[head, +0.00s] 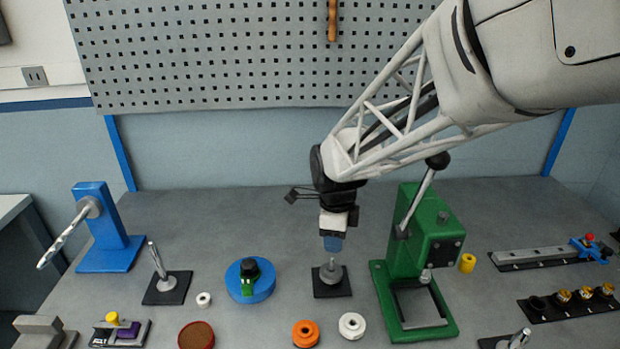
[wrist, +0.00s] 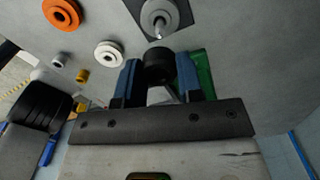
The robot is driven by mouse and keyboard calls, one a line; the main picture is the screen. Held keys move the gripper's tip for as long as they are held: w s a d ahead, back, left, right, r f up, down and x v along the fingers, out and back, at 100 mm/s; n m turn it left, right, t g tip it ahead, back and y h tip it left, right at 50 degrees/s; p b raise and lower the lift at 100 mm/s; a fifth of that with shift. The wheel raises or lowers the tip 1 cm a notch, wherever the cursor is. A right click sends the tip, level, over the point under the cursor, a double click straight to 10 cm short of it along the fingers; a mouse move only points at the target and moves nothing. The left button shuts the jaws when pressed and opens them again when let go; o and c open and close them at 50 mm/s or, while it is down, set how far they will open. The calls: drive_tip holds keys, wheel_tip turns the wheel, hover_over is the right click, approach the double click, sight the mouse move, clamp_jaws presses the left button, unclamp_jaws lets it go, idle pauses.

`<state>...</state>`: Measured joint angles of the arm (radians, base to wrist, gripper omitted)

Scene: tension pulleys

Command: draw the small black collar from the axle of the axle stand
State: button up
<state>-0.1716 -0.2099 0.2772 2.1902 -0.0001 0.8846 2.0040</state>
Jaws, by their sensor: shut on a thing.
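My gripper (head: 333,243) points down over the axle stand, with its blue fingertips just above the axle's top. In the wrist view my gripper (wrist: 158,82) has its two blue fingers shut on the small black collar (wrist: 158,66). In the head view the fingers hide the collar. The axle stand has a black square base (head: 336,291), an upright axle (head: 332,261) and a grey pulley (head: 330,273) low on it. In the wrist view the axle tip (wrist: 158,35) shows beyond the collar, and the collar appears clear of it.
A green press (head: 420,260) with a raised lever stands close on the right. An orange pulley (head: 306,333) and a white pulley (head: 352,325) lie in front. A blue disc (head: 262,292) with green and black parts sits left. The table behind the stand is clear.

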drive_tip(key=shift+r, duration=0.9)
drive_tip(key=shift+w, duration=0.15)
drive_tip(key=shift+w+r+n, duration=0.1)
drive_tip(key=shift+w+n, duration=0.3)
drive_tip(key=shift+w, duration=0.15)
drive_tip(key=w+d+n, duration=0.3)
drive_tip(key=w+n, duration=0.3)
drive_tip(key=w, duration=0.5)
drive_tip(key=w+d+r+n, duration=0.1)
drive_tip(key=w+d+n, duration=0.2)
drive_tip(key=w+n, duration=0.4)
drive_tip(key=w+d+n, duration=0.2)
drive_tip(key=w+n, duration=0.5)
drive_tip(key=w, duration=0.8)
drive_tip(key=shift+d+r, duration=0.15)
drive_tip(key=shift+d, duration=0.25)
